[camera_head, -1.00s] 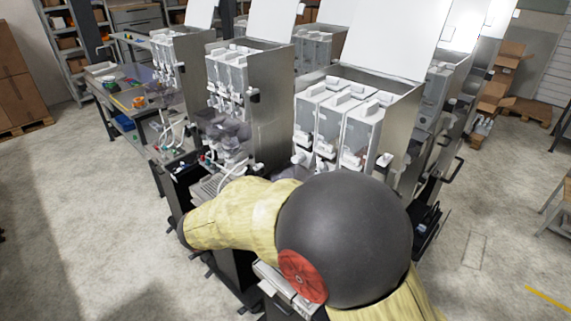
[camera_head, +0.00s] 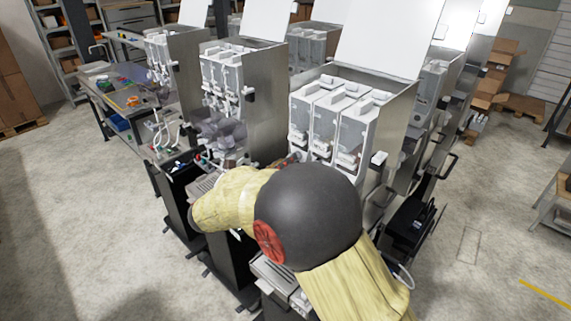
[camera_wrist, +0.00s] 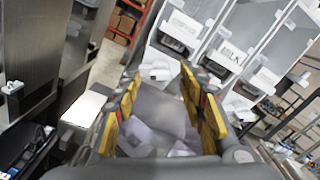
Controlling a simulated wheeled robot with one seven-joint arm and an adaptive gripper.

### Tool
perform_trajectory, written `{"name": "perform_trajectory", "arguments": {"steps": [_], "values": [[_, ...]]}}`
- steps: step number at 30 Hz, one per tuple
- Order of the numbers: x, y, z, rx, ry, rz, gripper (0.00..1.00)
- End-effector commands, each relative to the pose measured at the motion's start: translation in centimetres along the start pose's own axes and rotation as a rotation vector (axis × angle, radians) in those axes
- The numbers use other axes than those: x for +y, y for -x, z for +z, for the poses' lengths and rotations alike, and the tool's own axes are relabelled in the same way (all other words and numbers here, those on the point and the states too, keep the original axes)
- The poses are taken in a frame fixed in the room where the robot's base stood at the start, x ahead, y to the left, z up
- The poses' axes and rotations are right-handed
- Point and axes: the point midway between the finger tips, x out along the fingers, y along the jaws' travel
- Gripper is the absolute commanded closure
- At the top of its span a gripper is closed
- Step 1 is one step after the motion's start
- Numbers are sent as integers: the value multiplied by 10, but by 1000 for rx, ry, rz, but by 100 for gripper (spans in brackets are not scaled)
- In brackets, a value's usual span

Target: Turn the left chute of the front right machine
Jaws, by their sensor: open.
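The front right machine (camera_head: 395,125) has three clear canisters side by side under a raised white lid. In the wrist view its canister fronts (camera_wrist: 232,52) carry white labels, one reading MILK, with white chute parts (camera_wrist: 157,70) below them. The leftmost white part sits just beyond my gripper (camera_wrist: 161,82). My gripper is open, its two yellow-padded fingers apart, with no chute visibly held. A translucent grey hopper with pale shapes shows between and behind the fingers. In the head view my arm hides the gripper and the machine's lower front; the chute's angle cannot be told.
A similar machine (camera_head: 265,85) stands close on the left, with more machines behind. A workbench (camera_head: 125,95) with small parts is at the far left. Cardboard boxes (camera_head: 500,75) stand at the back right. Open floor (camera_head: 80,220) lies at the left.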

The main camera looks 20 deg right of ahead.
Motion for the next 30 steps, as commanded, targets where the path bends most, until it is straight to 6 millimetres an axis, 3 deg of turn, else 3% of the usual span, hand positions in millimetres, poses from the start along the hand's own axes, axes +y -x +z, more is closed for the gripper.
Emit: {"name": "perform_trajectory", "arguments": {"steps": [12, 30], "values": [[0, -8, 0, 0, 0, 1, 60], [0, -8, 0, 0, 0, 1, 94]]}}
